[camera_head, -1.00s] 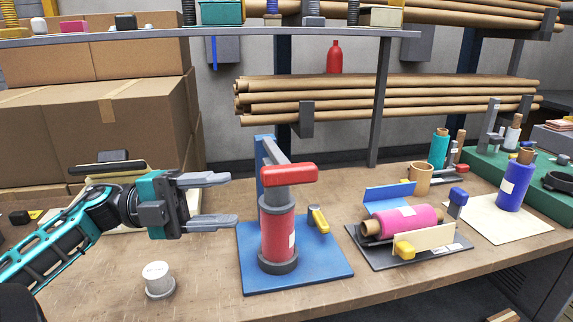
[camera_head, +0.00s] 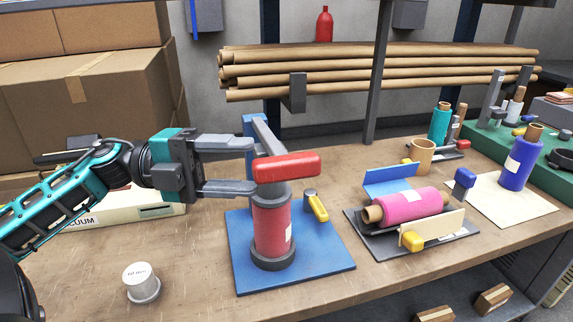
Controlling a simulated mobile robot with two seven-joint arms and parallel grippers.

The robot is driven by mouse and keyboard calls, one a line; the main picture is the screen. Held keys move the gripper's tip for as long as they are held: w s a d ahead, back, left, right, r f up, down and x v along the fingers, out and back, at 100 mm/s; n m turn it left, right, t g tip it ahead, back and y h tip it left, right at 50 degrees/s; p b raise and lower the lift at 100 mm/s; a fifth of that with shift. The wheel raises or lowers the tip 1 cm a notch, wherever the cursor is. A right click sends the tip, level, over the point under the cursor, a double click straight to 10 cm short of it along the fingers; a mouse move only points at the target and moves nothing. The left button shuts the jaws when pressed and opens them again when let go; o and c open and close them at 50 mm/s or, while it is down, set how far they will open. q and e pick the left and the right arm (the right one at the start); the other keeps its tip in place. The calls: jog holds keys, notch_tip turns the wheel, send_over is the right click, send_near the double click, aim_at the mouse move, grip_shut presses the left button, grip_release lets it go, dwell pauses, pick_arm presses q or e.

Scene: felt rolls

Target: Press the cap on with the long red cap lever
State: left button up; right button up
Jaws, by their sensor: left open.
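The long red cap lever (camera_head: 287,166) is a red bar on a grey arm above a red cylinder (camera_head: 271,222). The cylinder stands upright on the blue base plate (camera_head: 325,259), with a grey ring at its foot and a grey piece at its top. My left gripper (camera_head: 252,166) is open, its fingers level and pointing right, close to the left end of the red lever. I cannot tell whether the fingertips touch it. A white and grey cap (camera_head: 141,281) sits apart on the bench at the front left. My right gripper is not in view.
A short yellow lever (camera_head: 318,208) stands on the blue plate. A pink roll (camera_head: 409,204) lies in a cradle to the right, with a blue roll (camera_head: 517,160) beyond. Cardboard boxes stand behind my left arm. The front bench is mostly clear.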

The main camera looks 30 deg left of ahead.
aim_at(287, 168)
pick_arm(q)
jog(key=x, duration=0.7)
jog(key=shift+w+d, duration=0.1)
grip_shut()
dwell(0.5)
